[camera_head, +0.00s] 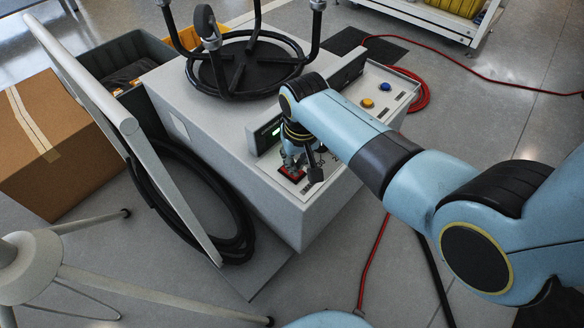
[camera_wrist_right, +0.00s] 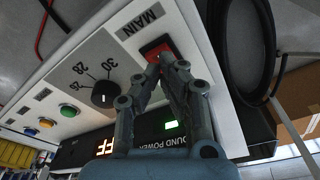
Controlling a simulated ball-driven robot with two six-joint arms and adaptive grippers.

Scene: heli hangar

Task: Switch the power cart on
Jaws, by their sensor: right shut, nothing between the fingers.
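The power cart (camera_head: 205,130) is a pale grey box with a sloped control panel at its right end. A red rocker switch (camera_head: 289,175) sits at the panel's near corner; in the right wrist view the red switch (camera_wrist_right: 154,48) lies beside the word MAIN. My right gripper (camera_wrist_right: 163,66) is shut and empty, its fingertips at the switch's edge, partly covering it; I cannot tell whether they touch. In the head view the right gripper (camera_head: 293,164) points down at the panel. A display shows orange letters (camera_wrist_right: 103,147), partly hidden, and a green light (camera_wrist_right: 171,125). My left gripper is out of view.
A black dial (camera_wrist_right: 104,94) and coloured buttons (camera_wrist_right: 68,112) share the panel. Coiled black cable (camera_head: 235,225) hangs on the cart's near side. A cardboard box (camera_head: 45,150) stands left. A red cable (camera_head: 375,260) crosses the floor at right.

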